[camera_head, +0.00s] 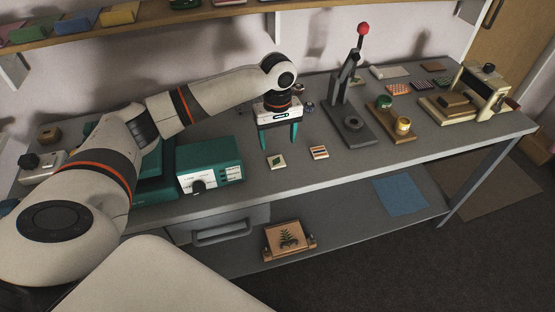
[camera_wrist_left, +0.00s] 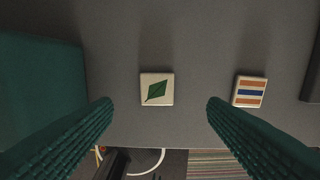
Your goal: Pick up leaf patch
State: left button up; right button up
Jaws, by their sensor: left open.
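The leaf patch is a small cream square with a green leaf on it. In the head view the leaf patch (camera_head: 276,162) lies flat on the grey workbench near its front edge. In the left wrist view the leaf patch (camera_wrist_left: 157,89) is between the lines of the two green fingers, farther out than the fingertips. My left gripper (camera_head: 278,140) is open and empty, above the bench near the patch; its fingers also show in the left wrist view (camera_wrist_left: 160,103). It does not touch the patch. My right gripper is in neither view.
A striped patch (camera_head: 319,152) lies to the right of the leaf patch. A green machine (camera_head: 209,165) stands to the left. A lever press (camera_head: 350,118) with a red knob stands to the right. The bench's front edge is close to the patches.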

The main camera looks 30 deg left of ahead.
aim_at(276, 160)
pick_arm(q)
jog(key=shift+f, duration=0.6)
jog(key=shift+w+f, duration=0.15)
jog(key=shift+f, duration=0.1)
jog(key=f, duration=0.4)
jog(key=shift+s+a+f, duration=0.15)
jog(key=shift+s+a, duration=0.05)
jog(key=shift+a, duration=0.05)
jog(key=shift+f, duration=0.5)
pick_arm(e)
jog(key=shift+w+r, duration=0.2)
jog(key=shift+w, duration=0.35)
pick_arm(q)
jog(key=shift+p, duration=0.45)
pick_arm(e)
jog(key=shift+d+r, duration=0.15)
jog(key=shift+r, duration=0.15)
pick_arm(q)
jog(key=shift+f, duration=0.1)
jog(key=c, duration=1)
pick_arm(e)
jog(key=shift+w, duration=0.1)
